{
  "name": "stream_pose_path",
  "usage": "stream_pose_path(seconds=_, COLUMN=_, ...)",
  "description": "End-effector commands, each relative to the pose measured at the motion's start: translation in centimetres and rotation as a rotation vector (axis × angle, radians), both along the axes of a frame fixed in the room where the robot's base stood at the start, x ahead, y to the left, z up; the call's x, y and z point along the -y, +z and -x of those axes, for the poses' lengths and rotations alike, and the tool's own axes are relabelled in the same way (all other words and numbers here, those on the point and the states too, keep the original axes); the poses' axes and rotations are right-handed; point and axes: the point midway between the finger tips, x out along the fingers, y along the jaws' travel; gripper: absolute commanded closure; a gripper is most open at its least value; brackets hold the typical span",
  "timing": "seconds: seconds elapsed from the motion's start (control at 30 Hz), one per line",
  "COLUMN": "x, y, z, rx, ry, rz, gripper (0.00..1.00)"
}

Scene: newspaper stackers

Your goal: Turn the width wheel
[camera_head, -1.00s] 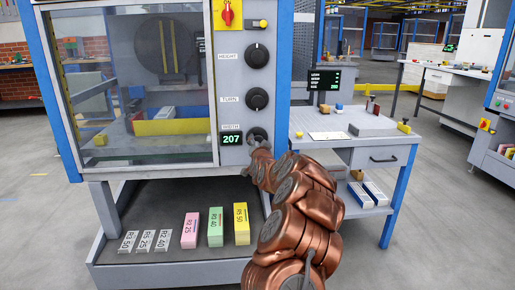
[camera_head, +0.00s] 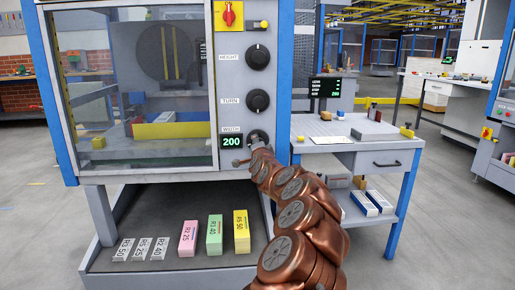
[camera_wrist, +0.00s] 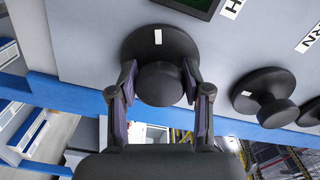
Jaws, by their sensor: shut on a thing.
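The black width wheel (camera_head: 259,134) is the lowest of three round knobs on the grey panel, partly hidden by my gripper (camera_head: 254,145). In the wrist view the wheel (camera_wrist: 160,42) is a dark disc with a white mark and a raised round hub (camera_wrist: 160,84). My gripper (camera_wrist: 161,90) has one finger on each side of the hub and is shut on it. The display (camera_head: 232,142) beside the wheel, under the WIDTH label, reads 200 in green.
Above are the TURN knob (camera_head: 258,102), the HEIGHT knob (camera_head: 258,57) and a red switch (camera_head: 229,14). Pink, green and yellow blocks (camera_head: 241,232) and several grey plates (camera_head: 141,249) lie on the lower shelf. A workbench (camera_head: 345,145) stands at the right.

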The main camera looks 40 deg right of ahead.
Motion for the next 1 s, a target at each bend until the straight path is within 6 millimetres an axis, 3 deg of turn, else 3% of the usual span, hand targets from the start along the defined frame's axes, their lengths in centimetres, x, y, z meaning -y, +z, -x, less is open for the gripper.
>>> stream_pose_path(seconds=0.37, x=-0.05, y=-0.04, z=-0.04, rx=0.001, ry=0.002, rz=-0.004, gripper=0.86)
stream_pose_path(seconds=0.4, x=-0.05, y=-0.04, z=-0.04, rx=0.001, ry=0.002, rz=-0.004, gripper=0.49)
stream_pose_path(seconds=0.6, x=-0.01, y=-0.01, z=-0.01, rx=0.001, ry=0.001, rz=-0.003, gripper=0.29)
stream_pose_path(seconds=1.0, x=-0.07, y=0.02, z=0.13, rx=0.002, ry=0.001, rz=-0.003, gripper=0.27)
